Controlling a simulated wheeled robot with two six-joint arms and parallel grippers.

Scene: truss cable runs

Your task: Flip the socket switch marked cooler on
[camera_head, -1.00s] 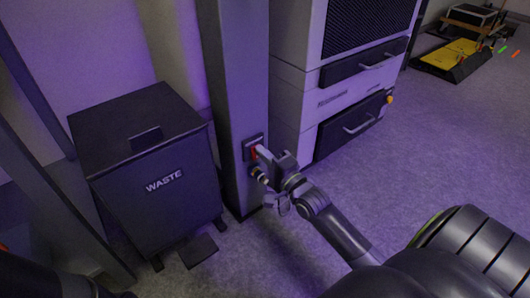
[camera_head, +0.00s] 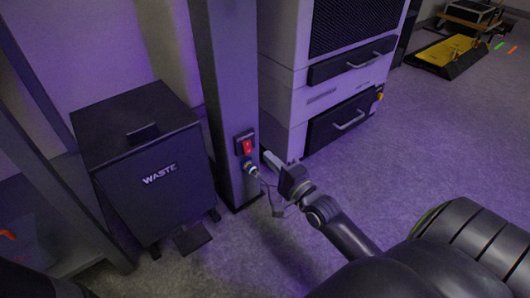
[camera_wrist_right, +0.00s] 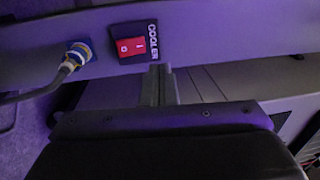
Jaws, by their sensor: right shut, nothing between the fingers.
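The socket switch is a red rocker (camera_head: 247,146) in a dark plate on the grey post (camera_head: 225,100). In the right wrist view the red rocker (camera_wrist_right: 131,47) carries the marks 0 and I, with the word COOLER beside it. Which side is pressed in I cannot tell. My right gripper (camera_head: 268,157) is shut and empty, just right of the switch and apart from it. Its fingers also show in the right wrist view (camera_wrist_right: 158,72), below the COOLER label. My left gripper is not in view.
A plug with a cable (camera_head: 251,168) sits in the post just below the switch; the cable hangs near my right gripper. A dark WASTE bin (camera_head: 150,180) stands left of the post. A cabinet with drawers (camera_head: 340,125) stands right.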

